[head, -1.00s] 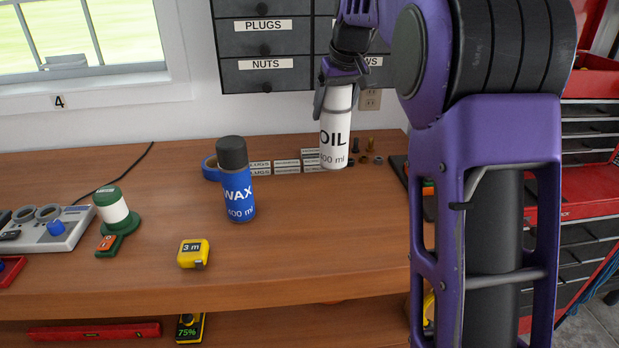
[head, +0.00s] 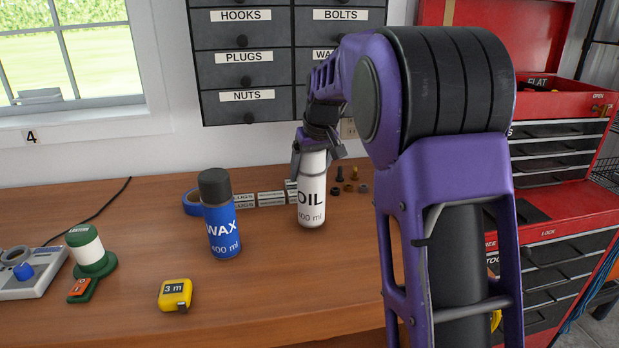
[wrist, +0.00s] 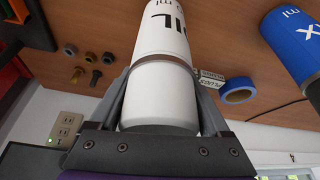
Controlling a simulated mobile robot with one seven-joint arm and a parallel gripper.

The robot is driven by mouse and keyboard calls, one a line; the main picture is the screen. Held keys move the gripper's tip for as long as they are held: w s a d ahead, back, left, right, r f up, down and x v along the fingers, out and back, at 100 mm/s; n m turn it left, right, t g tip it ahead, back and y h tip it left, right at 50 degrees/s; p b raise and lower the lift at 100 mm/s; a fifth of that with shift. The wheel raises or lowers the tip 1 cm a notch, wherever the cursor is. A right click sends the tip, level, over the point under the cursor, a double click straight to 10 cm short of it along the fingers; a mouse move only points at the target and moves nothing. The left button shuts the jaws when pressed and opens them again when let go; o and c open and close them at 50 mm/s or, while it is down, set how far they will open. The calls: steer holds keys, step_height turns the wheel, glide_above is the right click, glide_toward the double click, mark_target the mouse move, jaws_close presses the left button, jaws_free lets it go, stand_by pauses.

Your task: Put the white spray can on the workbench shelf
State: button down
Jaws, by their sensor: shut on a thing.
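The white spray can (head: 312,196), labelled OIL, is upright over the workbench (head: 150,270) at the right of the blue WAX can. My gripper (head: 318,148) is shut on its top end from above. In the wrist view the white can (wrist: 166,60) fills the middle, with the two fingers of my gripper (wrist: 160,105) on either side of it. I cannot tell whether the can's base touches the bench top. The workbench shelf below the top is not visible now.
A blue WAX can (head: 221,222) stands close to the left. Blue tape (head: 191,203), small labelled boxes (head: 271,198) and loose bolts (head: 354,173) lie behind. A yellow tape measure (head: 174,294) is in front. A red tool chest (head: 562,190) stands right. The front middle of the bench is clear.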

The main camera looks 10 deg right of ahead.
steer(key=shift+f, duration=0.8)
steer(key=shift+c, duration=1)
jaws_free()
steer(key=shift+f, duration=0.1)
steer(key=shift+o, duration=1)
